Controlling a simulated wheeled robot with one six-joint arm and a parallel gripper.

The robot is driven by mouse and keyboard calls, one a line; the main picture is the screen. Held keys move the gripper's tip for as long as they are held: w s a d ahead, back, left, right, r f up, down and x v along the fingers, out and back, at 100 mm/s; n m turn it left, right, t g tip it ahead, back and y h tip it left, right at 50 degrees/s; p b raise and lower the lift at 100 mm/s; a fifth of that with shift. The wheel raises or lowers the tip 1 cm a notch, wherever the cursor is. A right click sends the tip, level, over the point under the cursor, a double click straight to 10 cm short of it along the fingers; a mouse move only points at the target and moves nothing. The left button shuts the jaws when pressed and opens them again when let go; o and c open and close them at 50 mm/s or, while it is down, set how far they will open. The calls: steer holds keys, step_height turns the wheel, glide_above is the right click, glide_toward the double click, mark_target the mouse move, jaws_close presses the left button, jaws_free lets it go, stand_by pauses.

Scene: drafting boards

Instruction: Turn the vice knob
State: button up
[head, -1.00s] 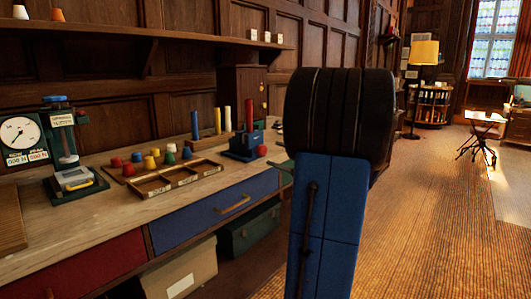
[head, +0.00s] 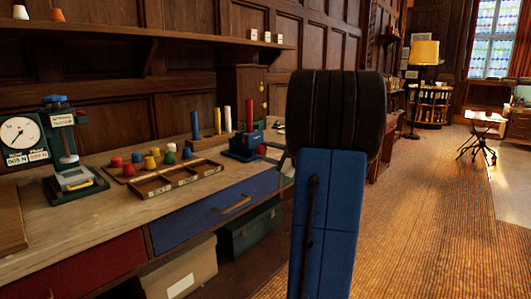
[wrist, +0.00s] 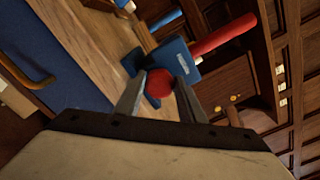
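The small blue vice (head: 243,147) stands on the right end of the workbench, with a red rod (head: 249,114) upright in it. Its round red knob (head: 262,149) faces right, toward my arm. In the wrist view the knob (wrist: 158,84) sits between the two fingertips of my gripper (wrist: 161,78), in front of the vice body (wrist: 173,64). The fingers stand apart on either side of it with slight gaps visible; whether one touches it is unclear. In the head view my arm hides most of the gripper.
A wooden divided tray (head: 178,178) and several coloured knobs lie on the bench left of the vice. A yellow rod (head: 228,119) and a blue rod stand behind it. A force tester (head: 68,160) is at far left. Open floor (head: 430,220) lies to the right.

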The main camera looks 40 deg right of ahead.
steer(key=shift+c, duration=0.6)
steer(key=shift+m, duration=1.9)
steer(key=o, duration=1)
steer(key=shift+o, duration=0.2)
steer(key=s+d, duration=0.1)
steer(key=s, duration=1.6)
steer(key=shift+s+d, duration=0.2)
